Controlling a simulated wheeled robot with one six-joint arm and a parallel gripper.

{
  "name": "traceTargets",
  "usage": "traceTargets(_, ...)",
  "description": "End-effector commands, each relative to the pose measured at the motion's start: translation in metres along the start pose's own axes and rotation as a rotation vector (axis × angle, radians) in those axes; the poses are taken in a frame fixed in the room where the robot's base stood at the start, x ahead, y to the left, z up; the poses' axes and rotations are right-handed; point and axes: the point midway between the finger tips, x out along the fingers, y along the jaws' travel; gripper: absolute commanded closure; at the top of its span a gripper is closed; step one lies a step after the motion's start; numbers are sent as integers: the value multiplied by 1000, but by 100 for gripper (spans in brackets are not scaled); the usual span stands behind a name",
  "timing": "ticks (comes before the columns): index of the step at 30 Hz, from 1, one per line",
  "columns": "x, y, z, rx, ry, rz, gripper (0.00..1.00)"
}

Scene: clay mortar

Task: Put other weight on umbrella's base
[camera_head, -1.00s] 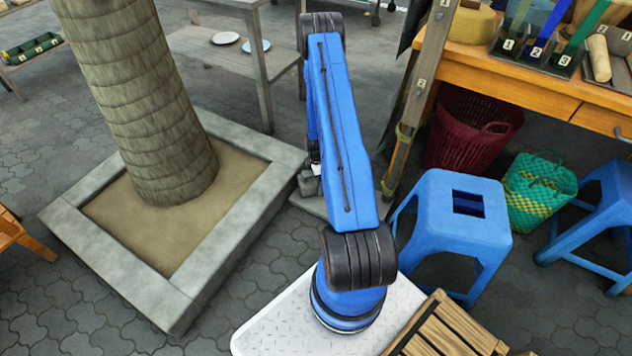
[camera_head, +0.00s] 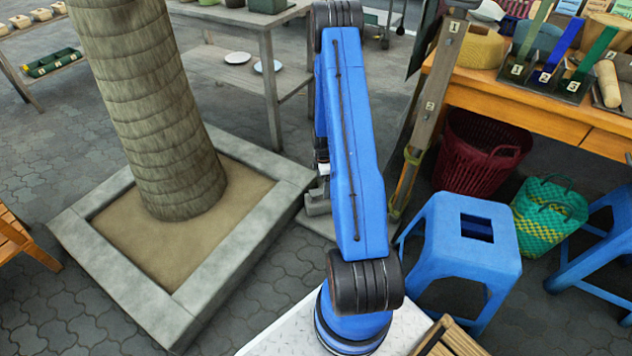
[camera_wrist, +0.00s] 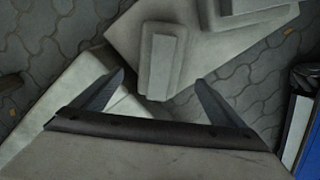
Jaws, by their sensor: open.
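A flat grey slab (camera_wrist: 205,50), seemingly the umbrella's base, lies on the paving in the wrist view. A stepped grey weight (camera_wrist: 162,62) sits on it, and another grey block (camera_wrist: 252,8) is cut off at the top edge. In the head view, the slab (camera_head: 318,226) and a grey block (camera_head: 317,203) show partly behind my arm. The fingertips point toward the slab, on either side of the weight's lower end. I cannot tell the height gap.
A stone planter kerb (camera_head: 235,235) around a trunk (camera_head: 160,130) stands left of my arm. A blue stool (camera_head: 470,228), a red basket (camera_head: 475,155) and a numbered wooden post (camera_head: 430,100) are to the right. A grey table (camera_head: 270,85) stands behind. Paving is free at lower left.

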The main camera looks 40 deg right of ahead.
Motion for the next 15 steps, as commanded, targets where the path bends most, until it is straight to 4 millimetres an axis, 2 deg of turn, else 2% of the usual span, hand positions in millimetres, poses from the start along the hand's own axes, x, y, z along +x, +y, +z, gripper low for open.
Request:
traceTargets(5,-44,6,-17,42,-2,24,7)
traceTargets(15,-156,0,-63,175,6,75,7)
